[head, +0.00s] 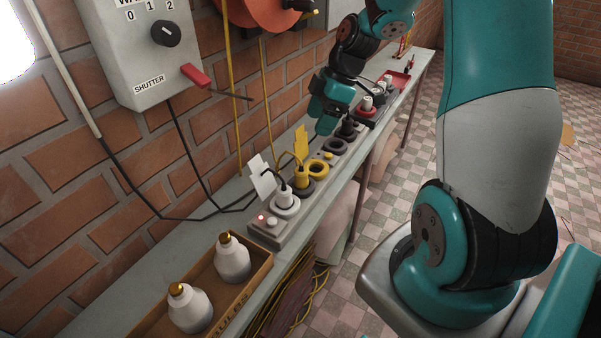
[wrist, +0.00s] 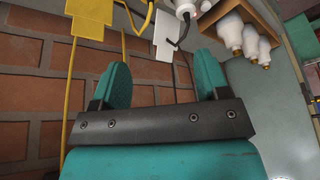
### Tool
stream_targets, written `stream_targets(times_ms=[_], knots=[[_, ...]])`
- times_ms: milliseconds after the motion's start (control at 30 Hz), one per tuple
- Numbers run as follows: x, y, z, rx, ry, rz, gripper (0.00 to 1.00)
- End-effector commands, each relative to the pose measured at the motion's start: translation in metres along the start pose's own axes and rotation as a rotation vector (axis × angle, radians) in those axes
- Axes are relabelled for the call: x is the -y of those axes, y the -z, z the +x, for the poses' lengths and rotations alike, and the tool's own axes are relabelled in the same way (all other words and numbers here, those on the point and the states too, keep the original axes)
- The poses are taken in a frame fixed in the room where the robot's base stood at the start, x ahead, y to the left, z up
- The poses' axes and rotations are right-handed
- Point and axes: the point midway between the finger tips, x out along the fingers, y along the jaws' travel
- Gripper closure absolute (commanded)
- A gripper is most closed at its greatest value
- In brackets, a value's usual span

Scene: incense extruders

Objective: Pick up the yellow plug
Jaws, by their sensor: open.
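The yellow plug (head: 301,177) stands upright in a dark round socket on the grey power strip (head: 268,232) in the head view. Its yellow cord loops to a yellow tag (head: 301,143) behind it. An empty yellow-ringed socket (head: 318,168) is just beyond it. My gripper (head: 325,124) is open and empty, above the strip and farther along than the plug, apart from it. The yellow tag (wrist: 92,18) shows at the top there; the plug's body is out of that view.
A white plug (head: 285,199) with a white tag (head: 262,178) stands nearer. A black plug (head: 347,130) is close to my gripper. A wooden box (head: 262,272) holds white bulbs. A wall switch box (head: 135,50) and hanging yellow cords border the bench's wall side.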

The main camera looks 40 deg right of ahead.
Motion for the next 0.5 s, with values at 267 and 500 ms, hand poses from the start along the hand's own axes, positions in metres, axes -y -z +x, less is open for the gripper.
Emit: stream_targets(times_ms=[267,500], knots=[[-0.013,-0.026,0.03,-0.005,-0.005,-0.049,0.31],[-0.013,-0.024,0.086,-0.005,-0.005,-0.051,0.31]])
